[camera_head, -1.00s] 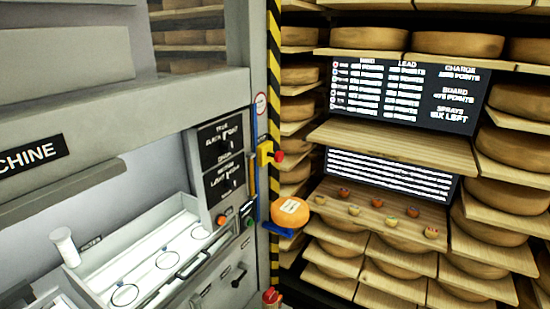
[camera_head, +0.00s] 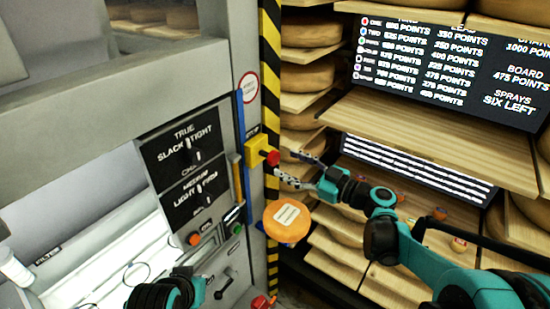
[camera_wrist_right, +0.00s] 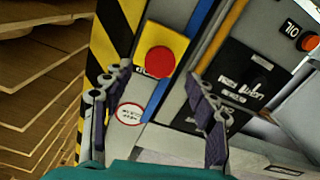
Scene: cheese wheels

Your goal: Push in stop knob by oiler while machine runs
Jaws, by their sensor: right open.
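A red stop knob (camera_head: 272,158) sticks out from a yellow box (camera_head: 257,150) on the machine's edge, by the striped post; the small label over it is unreadable. My right gripper (camera_head: 288,165) is open and empty just right of the knob, fingers pointing left at it. In the right wrist view the knob (camera_wrist_right: 160,61) shows ahead between the two spread fingertips (camera_wrist_right: 160,73), and I see no clear contact. Part of my left arm shows at the lower left of the head view; its fingers cannot be made out. I cannot identify the oiler.
Another red knob (camera_head: 262,303) is low at the machine's edge. A panel with dark dials (camera_head: 180,145) and an orange button (camera_head: 194,239) is left. Cheese shelves and a dark board (camera_head: 450,65) are right.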

